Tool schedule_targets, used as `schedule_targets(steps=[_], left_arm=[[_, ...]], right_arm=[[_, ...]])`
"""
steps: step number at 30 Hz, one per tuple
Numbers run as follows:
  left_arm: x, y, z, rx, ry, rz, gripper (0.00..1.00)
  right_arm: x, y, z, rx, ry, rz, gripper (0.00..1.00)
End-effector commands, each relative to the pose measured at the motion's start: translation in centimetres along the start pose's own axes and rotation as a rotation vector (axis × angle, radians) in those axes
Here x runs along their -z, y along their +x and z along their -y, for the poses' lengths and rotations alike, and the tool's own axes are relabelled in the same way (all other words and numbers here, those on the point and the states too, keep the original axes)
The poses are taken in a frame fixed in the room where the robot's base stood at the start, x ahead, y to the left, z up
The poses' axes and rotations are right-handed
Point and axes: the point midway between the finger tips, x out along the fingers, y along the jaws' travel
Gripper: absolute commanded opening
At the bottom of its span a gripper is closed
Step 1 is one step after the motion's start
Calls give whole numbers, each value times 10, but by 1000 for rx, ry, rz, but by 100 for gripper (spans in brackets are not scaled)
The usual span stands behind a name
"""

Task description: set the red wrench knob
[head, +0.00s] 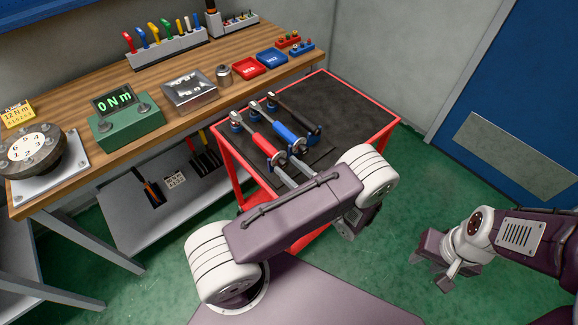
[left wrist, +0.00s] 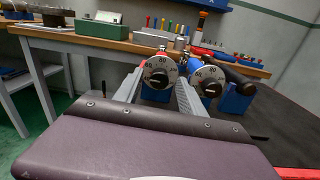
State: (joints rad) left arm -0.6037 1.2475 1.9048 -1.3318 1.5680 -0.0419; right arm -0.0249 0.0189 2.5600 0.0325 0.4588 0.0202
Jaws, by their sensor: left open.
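The red wrench (head: 257,137) lies on the dark top of the red cart in the head view, its round knob (head: 279,158) at the near end. My left gripper (head: 293,171) is open. Its fingers (left wrist: 158,88) stand to either side of the red knob, with the knob seen between their tips; I cannot tell whether they touch it. My right gripper (head: 434,270) is open and empty over the floor at the right.
The blue wrench (head: 285,131), with its own dial knob (left wrist: 208,81), lies close right of the red one. A black-handled wrench (head: 295,113) is beyond it. The wooden bench (head: 75,93) carries a green box reading "0 Nm" (head: 126,125). My left forearm hides the cart's near side.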

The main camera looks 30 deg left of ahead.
Motion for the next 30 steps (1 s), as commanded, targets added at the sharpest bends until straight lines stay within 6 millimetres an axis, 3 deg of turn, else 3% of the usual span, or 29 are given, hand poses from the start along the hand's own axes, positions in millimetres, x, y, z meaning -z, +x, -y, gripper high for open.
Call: schedule_targets(steps=[8, 12, 13, 23, 30], left_arm=[[0, 3, 0, 1, 0, 0, 45], [0, 2, 0, 0, 0, 0, 6], [0, 2, 0, 0, 0, 0, 0], [0, 2, 0, 0, 34, 1, 0], [-1, 2, 0, 0, 176, 5, 0]], right_arm=[[0, 0, 0, 0, 0, 0, 36], [0, 0, 0, 0, 0, 0, 36], [0, 0, 0, 0, 0, 0, 36], [0, -2, 0, 0, 0, 0, 36], [1, -6, 0, 0, 0, 0, 36]])
